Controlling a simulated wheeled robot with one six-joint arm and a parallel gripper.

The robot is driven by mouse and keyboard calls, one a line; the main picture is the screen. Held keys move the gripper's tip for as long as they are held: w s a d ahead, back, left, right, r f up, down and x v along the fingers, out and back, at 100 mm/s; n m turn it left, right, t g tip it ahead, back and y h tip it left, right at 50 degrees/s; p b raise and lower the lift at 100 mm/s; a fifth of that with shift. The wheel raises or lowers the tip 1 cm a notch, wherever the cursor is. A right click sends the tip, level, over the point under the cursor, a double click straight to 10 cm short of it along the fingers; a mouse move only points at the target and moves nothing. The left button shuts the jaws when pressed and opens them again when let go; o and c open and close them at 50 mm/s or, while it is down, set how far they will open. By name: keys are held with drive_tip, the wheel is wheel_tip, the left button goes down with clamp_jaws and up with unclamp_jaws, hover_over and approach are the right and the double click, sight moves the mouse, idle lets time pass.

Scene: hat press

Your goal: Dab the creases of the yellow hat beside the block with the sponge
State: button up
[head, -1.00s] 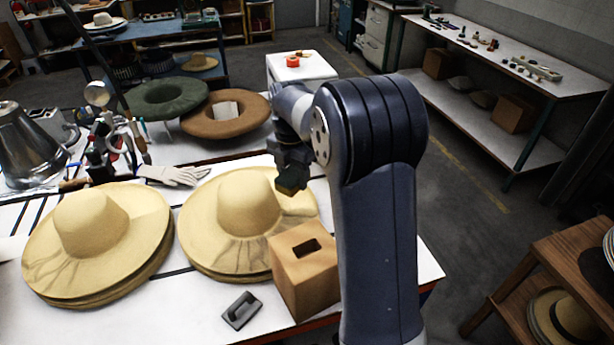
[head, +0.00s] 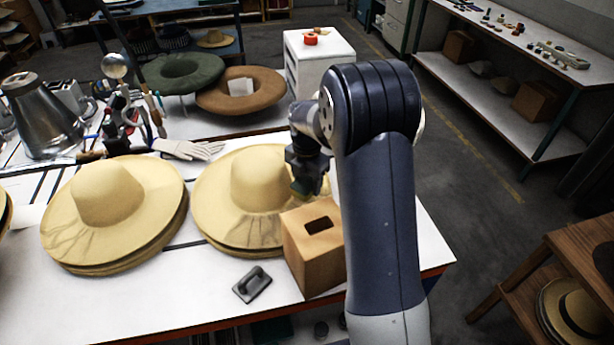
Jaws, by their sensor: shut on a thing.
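The yellow hat (head: 258,182) beside the wooden block (head: 315,262) lies on top of a short stack of similar hats, crown up. Creases show on its front brim. My gripper (head: 308,190) points down over the right side of this hat, just right of the crown and behind the block. It is shut on the sponge, of which only a small dark yellowish bit shows at the fingertips. I cannot tell whether the sponge touches the brim. My arm hides the hat's right edge.
Another stack of yellow hats (head: 105,190), also creased, lies to the left. A white glove (head: 188,149), green hat (head: 180,73) and brown hat (head: 270,95) are behind. The front table strip is mostly clear.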

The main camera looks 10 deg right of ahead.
drive_tip(key=shift+f+b, duration=1.8)
drive_tip(key=shift+f, duration=1.35)
drive_tip(key=shift+f+b, duration=0.45)
drive_tip(key=shift+f, duration=0.1)
wheel_tip(320, 180, up, 12)
drive_tip(key=p, duration=0.8)
drive_tip(key=shift+f, duration=0.1)
drive_tip(key=shift+r, duration=1.15)
